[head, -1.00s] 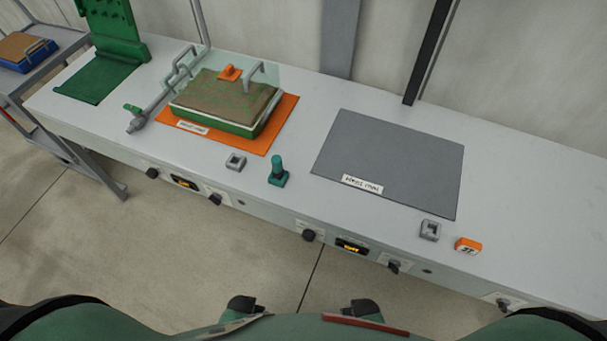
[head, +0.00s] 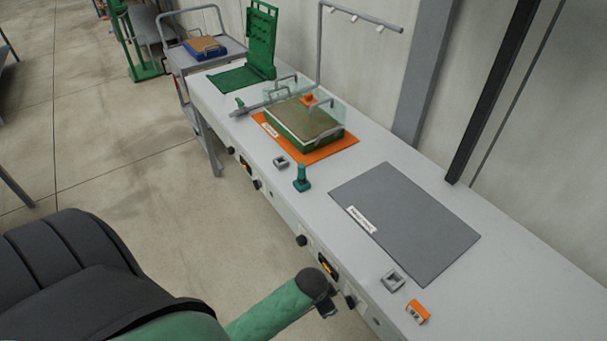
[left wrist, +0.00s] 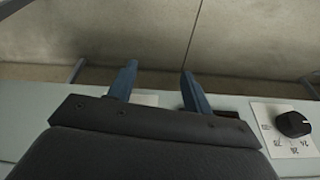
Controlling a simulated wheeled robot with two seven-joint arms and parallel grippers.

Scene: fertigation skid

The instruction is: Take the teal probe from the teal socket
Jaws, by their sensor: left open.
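The teal probe (head: 301,173) stands upright in the teal socket (head: 302,187), near the front edge of the bench between the orange mat and the grey mat. In the head view, my left arm comes in from the lower left, and my left gripper (head: 327,306) is at its end, low by the bench front, right of and well below the probe. Only a dark part of the gripper shows there. In the left wrist view, the two blue fingers of my left gripper (left wrist: 157,86) are apart with nothing between them. My right gripper is out of view.
Grey sockets (head: 281,162) (head: 393,279) and an orange block (head: 417,312) line the front. The grey mat (head: 405,225) is bare. Knobs, including one (left wrist: 292,124), project from the bench front.

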